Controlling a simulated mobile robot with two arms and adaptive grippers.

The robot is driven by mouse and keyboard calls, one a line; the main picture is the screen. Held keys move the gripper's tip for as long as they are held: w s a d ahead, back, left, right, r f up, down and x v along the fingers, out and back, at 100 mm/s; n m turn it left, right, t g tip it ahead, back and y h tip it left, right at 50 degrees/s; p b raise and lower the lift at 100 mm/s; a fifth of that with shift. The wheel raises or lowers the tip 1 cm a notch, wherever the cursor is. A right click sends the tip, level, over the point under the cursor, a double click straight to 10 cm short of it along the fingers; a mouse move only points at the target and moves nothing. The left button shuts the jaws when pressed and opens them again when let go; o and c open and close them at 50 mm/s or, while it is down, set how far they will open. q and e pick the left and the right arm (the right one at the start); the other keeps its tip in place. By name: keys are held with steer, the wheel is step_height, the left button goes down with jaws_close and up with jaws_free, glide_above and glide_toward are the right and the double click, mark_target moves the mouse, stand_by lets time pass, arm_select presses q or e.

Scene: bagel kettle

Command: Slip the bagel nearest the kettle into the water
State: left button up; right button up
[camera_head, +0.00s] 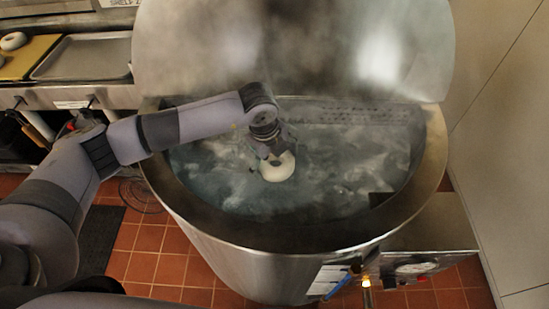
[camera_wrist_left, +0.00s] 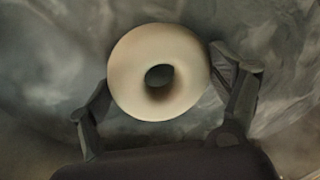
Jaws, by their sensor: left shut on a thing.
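A pale ring-shaped bagel (camera_head: 278,168) is over the water (camera_head: 330,185) inside the large steel kettle (camera_head: 225,245). My left gripper (camera_head: 274,158) reaches in over the rim from the left and is shut on this bagel. In the left wrist view the bagel (camera_wrist_left: 158,72) sits between the two fingers, with its hole facing the camera. The water fills the background there. I cannot tell whether the underside of the bagel touches the water. Another bagel (camera_head: 13,41) lies on a wooden board (camera_head: 28,60) at the far left. My right gripper is not in view.
The kettle's raised lid (camera_head: 300,45) stands behind the opening, with steam in front. A perforated plate (camera_head: 360,113) spans the kettle's back. A grey tray (camera_head: 85,55) lies on the left counter. A control box (camera_head: 425,250) juts out at the front right.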

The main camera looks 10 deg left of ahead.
arm_select(q)
steer(key=o, duration=1.1)
step_height(320, 180, up, 12)
steer(key=s+a, duration=0.1)
steer(key=shift+s+a, duration=0.15)
steer(key=shift+s, duration=0.25)
